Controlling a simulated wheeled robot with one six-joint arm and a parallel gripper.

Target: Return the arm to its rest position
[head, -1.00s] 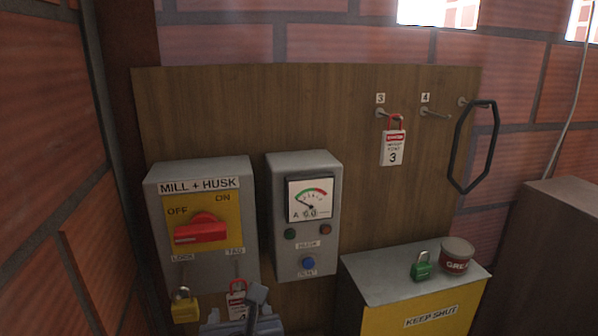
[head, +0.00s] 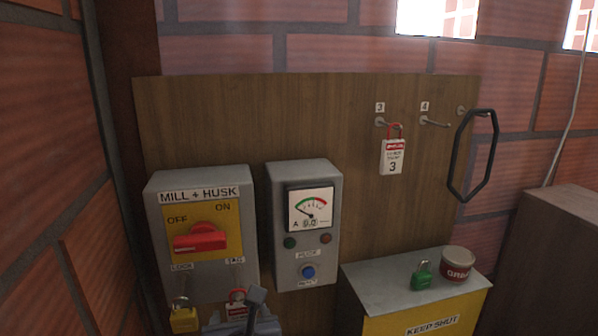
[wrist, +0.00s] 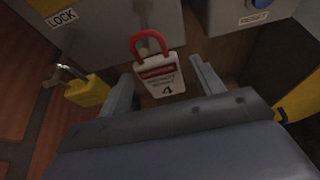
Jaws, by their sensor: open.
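My gripper (head: 243,318) is at the bottom edge of the head view, below the MILL + HUSK switch box (head: 201,235). In the wrist view my gripper (wrist: 163,86) has its two fingers apart. A white tag marked 4 with a red shackle (wrist: 162,74) shows between and beyond the fingers, hanging under the switch box. I cannot tell whether a finger touches it. A yellow padlock (wrist: 88,91) hangs left of the fingers; it also shows in the head view (head: 184,318). The red switch handle (head: 200,240) lies level on its yellow plate.
A meter box (head: 303,262) is mounted right of the switch box. Tag 3 (head: 393,158) hangs on its hook; hook 4 (head: 434,122) is bare. A black loop (head: 461,153) hangs at right. A green padlock (head: 421,275) and a grease tin (head: 457,264) stand on the KEEP SHUT box (head: 377,275).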

